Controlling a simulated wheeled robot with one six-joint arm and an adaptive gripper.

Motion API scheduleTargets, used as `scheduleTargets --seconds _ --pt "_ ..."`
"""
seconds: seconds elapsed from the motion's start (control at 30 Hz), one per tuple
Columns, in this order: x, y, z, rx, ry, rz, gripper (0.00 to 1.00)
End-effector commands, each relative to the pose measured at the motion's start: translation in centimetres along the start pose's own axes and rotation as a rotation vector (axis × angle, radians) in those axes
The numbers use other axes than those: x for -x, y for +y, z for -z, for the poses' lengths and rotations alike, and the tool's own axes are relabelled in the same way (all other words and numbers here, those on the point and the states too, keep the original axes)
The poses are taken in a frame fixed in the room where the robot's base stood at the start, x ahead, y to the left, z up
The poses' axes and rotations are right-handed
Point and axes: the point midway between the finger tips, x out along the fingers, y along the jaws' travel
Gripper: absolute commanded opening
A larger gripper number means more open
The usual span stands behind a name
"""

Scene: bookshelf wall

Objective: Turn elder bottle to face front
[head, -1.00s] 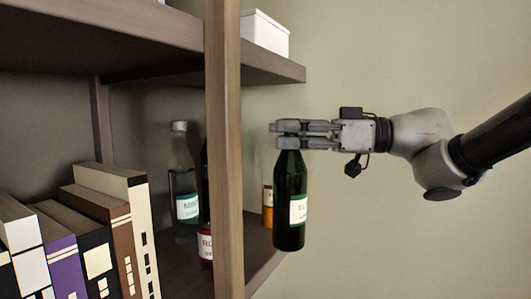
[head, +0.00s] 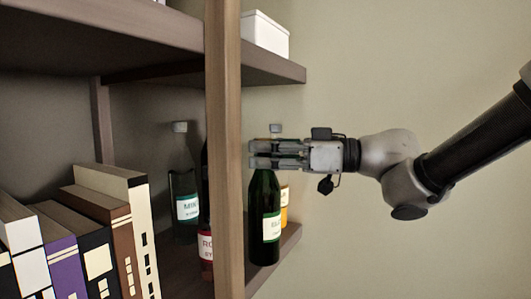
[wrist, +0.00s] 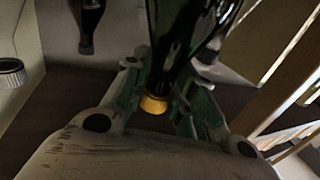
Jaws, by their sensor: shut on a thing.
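The elder bottle (head: 263,190) is dark green with a pale label (head: 271,227), partly readable as "EL", turned towards the right side of the bottle in the head view. My gripper (head: 256,154) comes in from the right and is shut on the bottle's neck. The bottle is upright at the right end of the lower shelf (head: 284,243); I cannot tell whether its base touches the board. In the wrist view the dark bottle (wrist: 178,32) and its golden cap (wrist: 153,104) show between the fingers (wrist: 160,100).
A yellow-labelled bottle (head: 284,207) stands behind the elder bottle. Left of the brown upright post (head: 226,150) are a clear bottle (head: 185,188) with a teal label and a red-labelled bottle (head: 206,243). Several books (head: 98,240) fill the left. A white box (head: 264,36) sits above.

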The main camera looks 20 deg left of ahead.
Motion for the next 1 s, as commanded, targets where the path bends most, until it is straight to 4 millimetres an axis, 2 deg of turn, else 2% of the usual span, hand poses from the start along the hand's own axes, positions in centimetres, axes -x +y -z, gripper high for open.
scheduleTargets --seconds 0.03,0.07,0.13,0.17,0.5,0.57,0.67,1.0 --pt "0.0 0.0 -0.1 0.0 0.002 0.0 0.0" --pt "0.0 0.0 -0.2 0.0 0.0 0.0 0.32" --pt "0.0 0.0 -0.1 0.0 0.0 0.0 0.44" --pt "0.0 0.0 -0.1 0.0 0.0 0.0 0.48" --pt "0.0 0.0 0.2 0.0 0.0 0.0 0.48" --pt "0.6 0.1 0.2 0.0 0.001 -0.002 0.48" --pt "2.2 0.1 0.2 0.0 0.0 -0.004 0.48" --pt "9.6 0.1 0.2 -0.001 0.0 -0.005 0.48"
